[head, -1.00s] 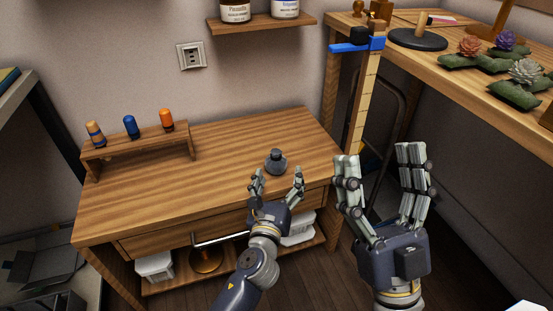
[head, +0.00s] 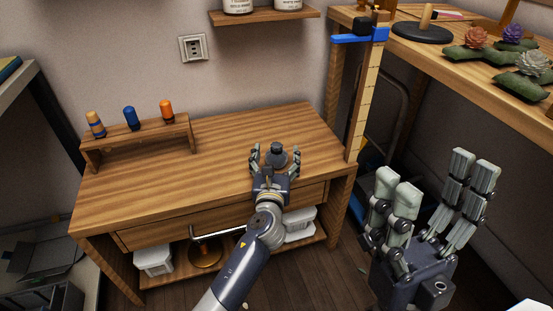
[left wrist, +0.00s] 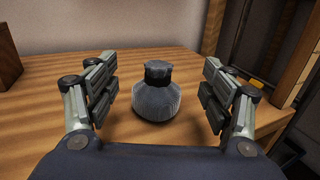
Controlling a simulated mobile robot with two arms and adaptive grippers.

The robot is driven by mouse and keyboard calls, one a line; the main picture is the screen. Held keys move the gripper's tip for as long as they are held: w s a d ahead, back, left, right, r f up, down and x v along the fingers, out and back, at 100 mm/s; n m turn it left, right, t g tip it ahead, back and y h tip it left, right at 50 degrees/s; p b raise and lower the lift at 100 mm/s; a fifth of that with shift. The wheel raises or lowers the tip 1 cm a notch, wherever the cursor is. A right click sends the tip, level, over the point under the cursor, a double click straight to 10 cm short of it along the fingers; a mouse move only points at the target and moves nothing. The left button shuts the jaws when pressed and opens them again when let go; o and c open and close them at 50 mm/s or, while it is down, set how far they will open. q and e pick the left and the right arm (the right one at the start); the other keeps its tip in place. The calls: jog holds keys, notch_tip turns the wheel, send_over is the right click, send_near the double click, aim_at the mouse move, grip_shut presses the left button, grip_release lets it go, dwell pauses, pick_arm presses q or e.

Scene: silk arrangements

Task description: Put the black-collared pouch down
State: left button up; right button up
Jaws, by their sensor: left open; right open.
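The black-collared pouch (head: 277,156) is a small grey rounded pouch with a black band at its neck. It stands upright on the wooden desk (head: 215,150), right of the middle. In the left wrist view the pouch (left wrist: 157,95) sits between the two spread fingers, with a gap on each side. My left gripper (head: 275,160) is open around it, and its fingers do not touch it in the left wrist view. My right gripper (head: 435,205) is open and empty, off to the right of the desk.
A small wooden rack (head: 137,140) with several coloured pegs stands at the desk's back left. A bench (head: 480,65) with succulents on dark green bases is at the right. A wooden post with a blue clamp (head: 360,38) rises by the desk's right edge. The desk's middle is clear.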

aim_at(276, 151)
pick_arm(q)
jog(key=w, duration=0.1)
jog(key=w+b, duration=0.2)
jog(key=shift+w+d+f, duration=0.1)
jog(key=shift+w+f, duration=0.25)
jog(key=shift+w, duration=0.05)
jog(key=shift+w+r, duration=0.1)
jog(key=shift+w, duration=0.15)
jog(key=shift+c, duration=0.4)
jog(key=c, duration=1.3)
jog(key=shift+r, duration=0.15)
jog(key=shift+c, duration=0.7)
